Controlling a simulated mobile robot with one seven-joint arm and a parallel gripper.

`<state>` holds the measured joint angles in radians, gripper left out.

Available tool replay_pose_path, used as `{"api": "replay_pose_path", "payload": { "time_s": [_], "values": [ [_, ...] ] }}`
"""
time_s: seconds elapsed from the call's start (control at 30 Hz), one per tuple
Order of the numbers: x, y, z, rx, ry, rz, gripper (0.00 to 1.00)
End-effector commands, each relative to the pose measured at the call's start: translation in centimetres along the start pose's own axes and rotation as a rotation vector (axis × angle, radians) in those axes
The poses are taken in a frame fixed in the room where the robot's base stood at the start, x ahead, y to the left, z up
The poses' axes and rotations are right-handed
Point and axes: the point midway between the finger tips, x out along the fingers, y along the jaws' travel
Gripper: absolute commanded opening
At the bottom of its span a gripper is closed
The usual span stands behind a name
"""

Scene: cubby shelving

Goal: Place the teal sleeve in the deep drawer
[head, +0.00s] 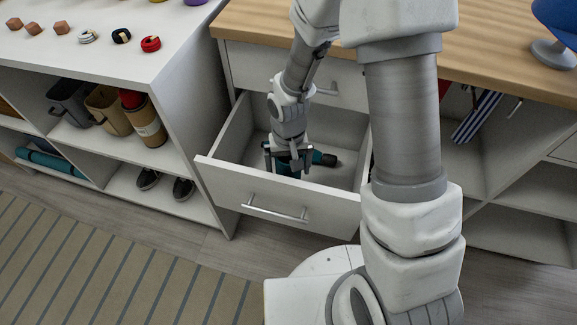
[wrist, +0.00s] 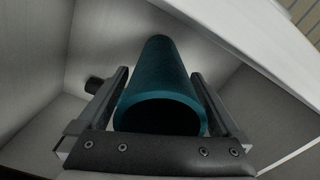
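The teal sleeve (wrist: 160,85) is a hollow tube, its open end towards the wrist camera. My gripper (wrist: 160,88) has one finger along each side of it, with no clear gap, so it looks shut on the sleeve. In the head view my gripper (head: 289,158) points down inside the open deep drawer (head: 247,188), with a bit of the sleeve (head: 284,169) showing below the fingers. The sleeve is within the drawer walls; whether it touches the drawer floor I cannot tell.
A shut drawer (head: 260,70) is above. Cubbies (head: 110,145) with bins and shoes stand left. The worktop (head: 490,45) overhangs at right.

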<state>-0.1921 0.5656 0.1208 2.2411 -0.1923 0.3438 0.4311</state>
Motion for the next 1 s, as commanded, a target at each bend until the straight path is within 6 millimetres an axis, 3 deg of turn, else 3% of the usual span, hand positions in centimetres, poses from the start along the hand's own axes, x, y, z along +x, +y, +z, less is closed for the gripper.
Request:
{"api": "replay_pose_path", "payload": {
  "time_s": [0.3,0.73,1.0],
  "values": [
    [-0.8,0.0,0.0,0.001,0.001,0.0,1.0],
    [-9.6,0.0,-0.1,0.002,0.004,-0.001,1.0],
    [-12.2,0.0,0.0,0.001,0.0,0.0,1.0]
  ]
}}
